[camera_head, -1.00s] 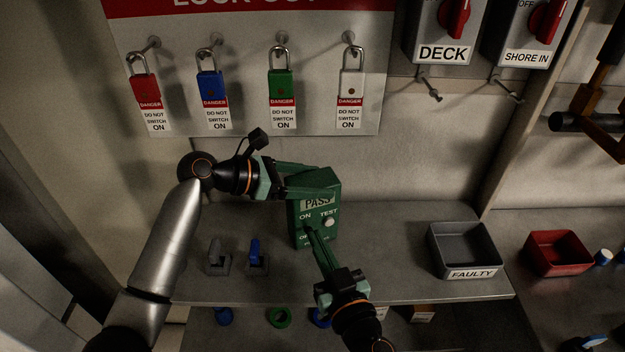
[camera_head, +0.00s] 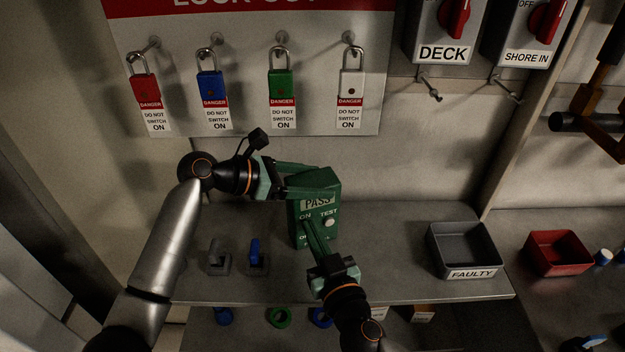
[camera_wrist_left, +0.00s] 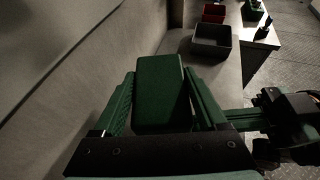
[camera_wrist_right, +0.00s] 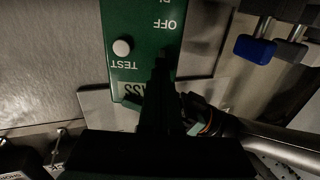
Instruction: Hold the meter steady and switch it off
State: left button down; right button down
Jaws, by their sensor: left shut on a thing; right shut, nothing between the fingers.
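The green meter (camera_head: 327,238) stands upright on the grey shelf. Its display reads PASS, and ON, OFF and TEST labels and a white button show on its front. My left gripper (camera_head: 308,180) is shut on its upper part; in the left wrist view the fingers (camera_wrist_left: 160,105) lie along both sides of the meter (camera_wrist_left: 158,80). My right gripper (camera_head: 307,228) is shut and empty, its tips at the meter's front beside the ON and OFF labels. In the right wrist view its fingertips (camera_wrist_right: 160,62) cover the switch area near OFF on the meter (camera_wrist_right: 135,75). I cannot tell the switch position.
A grey FAULTY bin (camera_head: 464,252) and a red bin (camera_head: 556,253) stand to the right. Padlocks hang on the board above. The shelf (camera_head: 385,265) between meter and FAULTY bin is clear.

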jog(key=shift+f, duration=0.9)
jog(key=shift+r+v, duration=0.15)
jog(key=shift+v, duration=1.35)
jog(key=shift+r+v, duration=0.1)
jog(key=shift+v, duration=1.35)
pick_arm(q)
grip_release()
